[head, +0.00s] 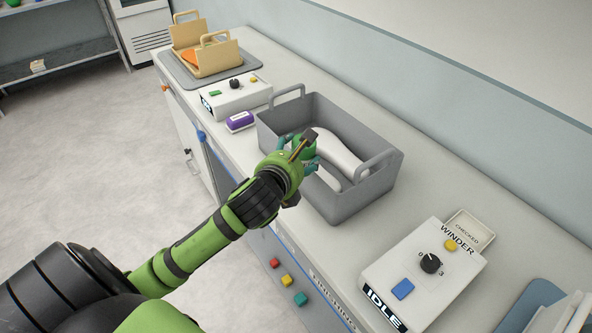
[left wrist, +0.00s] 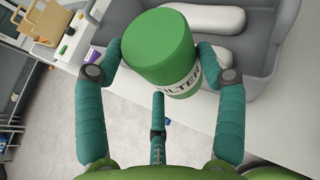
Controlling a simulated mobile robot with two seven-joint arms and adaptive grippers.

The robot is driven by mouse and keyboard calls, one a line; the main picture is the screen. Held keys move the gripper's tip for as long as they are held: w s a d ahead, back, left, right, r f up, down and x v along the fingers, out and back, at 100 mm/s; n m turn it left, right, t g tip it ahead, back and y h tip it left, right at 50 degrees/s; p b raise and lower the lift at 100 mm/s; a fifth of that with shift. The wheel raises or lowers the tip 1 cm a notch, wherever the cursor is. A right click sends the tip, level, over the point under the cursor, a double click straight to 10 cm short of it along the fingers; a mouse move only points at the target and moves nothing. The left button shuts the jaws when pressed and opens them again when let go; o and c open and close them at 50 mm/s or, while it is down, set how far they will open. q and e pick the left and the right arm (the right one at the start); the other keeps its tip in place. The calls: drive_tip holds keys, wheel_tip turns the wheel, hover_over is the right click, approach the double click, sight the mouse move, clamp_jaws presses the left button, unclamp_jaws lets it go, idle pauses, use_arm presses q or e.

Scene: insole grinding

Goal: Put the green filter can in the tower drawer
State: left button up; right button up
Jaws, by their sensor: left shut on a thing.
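The green filter can (head: 309,147) is held by my left gripper (head: 302,155) above the front side of the grey bin. In the left wrist view, the can (left wrist: 158,45) has a green lid and a white band with the letters "ILTER". The teal fingers of the left gripper (left wrist: 160,65) close around its sides, and the can is tilted. Much of the can is hidden by the gripper in the head view. I cannot make out a tower drawer in either view. My right gripper is not in view.
The grey bin (head: 350,208) holds white rounded pieces (head: 335,152). A winder box (head: 425,275) reading IDLE stands to its right. A purple-topped block (head: 240,121), a control box (head: 236,97) and a tan carrier (head: 205,52) stand to its left. Open floor (head: 90,155) lies left of the counter.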

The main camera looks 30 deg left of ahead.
use_arm(q)
drive_tip(key=shift+r, duration=1.1)
drive_tip(key=s+d+n+g+y, duration=0.4)
drive_tip(key=s+d+n+y, duration=0.3)
drive_tip(key=s+d, duration=0.3)
drive_tip(key=shift+s+d+f+n+g, duration=0.15)
drive_tip(key=shift+s+d+n+g, duration=0.15)
drive_tip(key=shift+d+g, duration=0.1)
drive_tip(key=shift+a, duration=0.1)
drive_tip(key=shift+f, duration=0.1)
drive_tip(key=shift+y, duration=0.3)
